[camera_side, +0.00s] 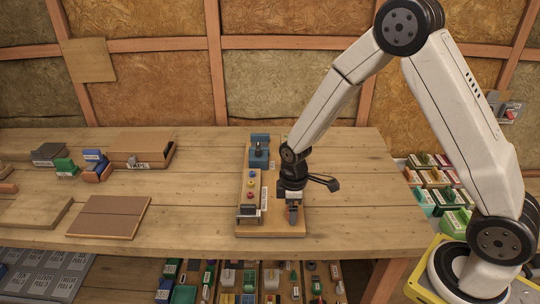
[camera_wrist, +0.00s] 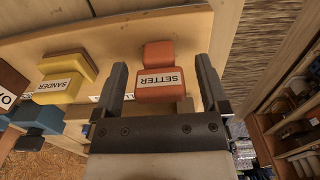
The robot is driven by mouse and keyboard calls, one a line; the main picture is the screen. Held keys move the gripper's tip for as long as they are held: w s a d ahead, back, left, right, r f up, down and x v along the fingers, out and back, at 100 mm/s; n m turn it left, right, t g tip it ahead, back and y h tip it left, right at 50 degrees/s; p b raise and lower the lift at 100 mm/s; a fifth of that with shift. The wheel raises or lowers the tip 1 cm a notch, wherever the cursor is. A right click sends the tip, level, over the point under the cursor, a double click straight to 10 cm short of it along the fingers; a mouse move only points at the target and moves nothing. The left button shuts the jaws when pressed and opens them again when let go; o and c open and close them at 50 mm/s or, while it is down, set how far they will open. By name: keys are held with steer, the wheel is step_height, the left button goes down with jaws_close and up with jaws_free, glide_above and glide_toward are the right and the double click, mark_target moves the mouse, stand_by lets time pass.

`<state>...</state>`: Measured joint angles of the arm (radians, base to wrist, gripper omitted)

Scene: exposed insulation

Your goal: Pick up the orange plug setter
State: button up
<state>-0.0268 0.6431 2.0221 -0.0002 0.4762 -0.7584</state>
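The orange plug setter (camera_wrist: 158,88), with a white label reading SETTER, sits between the two fingers of my gripper (camera_wrist: 162,72) in the wrist view. The fingers are open, with a visible gap on each side of it. In the side view my gripper (camera_side: 293,212) points down at the front right part of a narrow wooden board (camera_side: 270,228) on the table. I cannot make out the plug setter there, as my gripper hides that spot.
A yellow piece labelled SANDER (camera_wrist: 62,82) and a blue piece (camera_wrist: 38,117) lie to the left in the wrist view. The board also carries a blue block (camera_side: 259,153) at its back. Brown panels (camera_side: 110,217) lie further left. Bare table is free right of the board.

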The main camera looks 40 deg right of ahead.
steer(key=c, duration=1.1)
steer(key=shift+r, duration=0.15)
steer(key=shift+r, duration=0.85)
steer(key=shift+s+d+r, duration=0.1)
steer(key=shift+s+r, duration=1.75)
steer(key=shift+s, duration=0.5)
steer(key=shift+s+r, duration=1.85)
steer(key=shift+s, duration=0.45)
steer(key=shift+s+d+r, duration=0.1)
steer(key=shift+s+r, duration=1.75)
steer(key=shift+s, duration=0.5)
